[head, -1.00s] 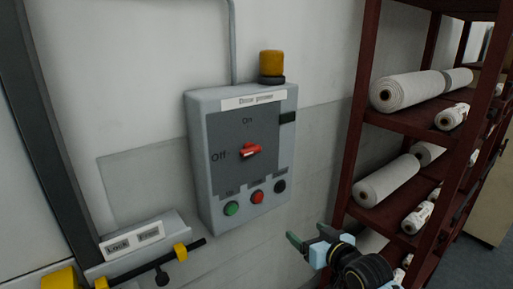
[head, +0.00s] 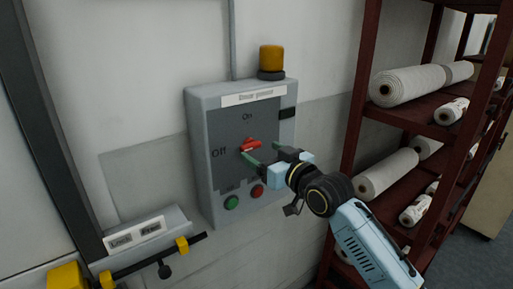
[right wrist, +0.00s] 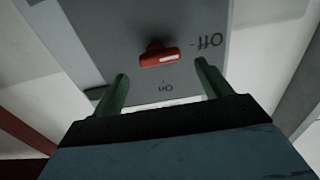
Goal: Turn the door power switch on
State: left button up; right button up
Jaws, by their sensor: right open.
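The grey door power box (head: 203,150) is on the wall, with "On" at the top of its dark panel and "Off" at the left. Its red switch handle (head: 250,143) lies roughly sideways. In the right wrist view, the handle's white-marked end (right wrist: 169,57) faces "Off". My right gripper (head: 262,154) is open in front of the panel, just below the handle in the head view. In the right wrist view its green fingers (right wrist: 163,75) are spread, with the handle between and beyond their tips; I see no contact. My left gripper is not in view.
A green button (head: 231,202) and a red button (head: 257,191) sit low on the box, near my right gripper. A yellow lamp (head: 271,58) tops it. A dark red rack (head: 356,130) with white rolls stands right. A lock bar (head: 135,268) is lower left.

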aim_at(253, 146)
jog(key=shift+x, duration=1.8)
jog(key=c, duration=1)
